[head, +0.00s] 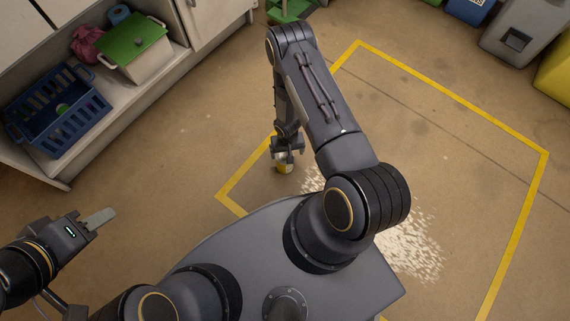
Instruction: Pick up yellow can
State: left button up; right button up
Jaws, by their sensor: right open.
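The yellow can (286,168) stands on the brown floor near the left corner of the yellow floor outline, a little left of the picture's middle. My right gripper (286,150) points down right over the can and hides part of its upper end. The gripper is open, with its fingers at the can's top; whether they touch it I cannot tell. My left gripper (100,219) is at the lower left, far from the can. Its grey fingers overlap in this view, so I cannot tell whether it is open.
A shelf (120,100) at the upper left holds a blue basket (62,110), a green-lidded box (135,45) and a pink bag (87,45). Grey (520,40) and yellow bins stand at the upper right. White specks (410,245) lie on the floor. Floor left of the can is clear.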

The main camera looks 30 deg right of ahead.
aim_at(284, 169)
notch_tip(284, 169, down, 3)
jog(key=shift+s+a+f+b, duration=0.1)
jog(key=shift+f+b, duration=0.05)
jog(key=shift+b, duration=0.35)
jog(key=f+b, duration=0.2)
jog(key=f, duration=0.1)
jog(key=f+b, duration=0.1)
jog(key=f, duration=0.1)
jog(key=shift+w+a, duration=0.2)
jog(key=shift+a, duration=0.1)
jog(key=shift+c, duration=0.4)
jog(key=shift+r, duration=0.1)
jog(key=c, duration=1)
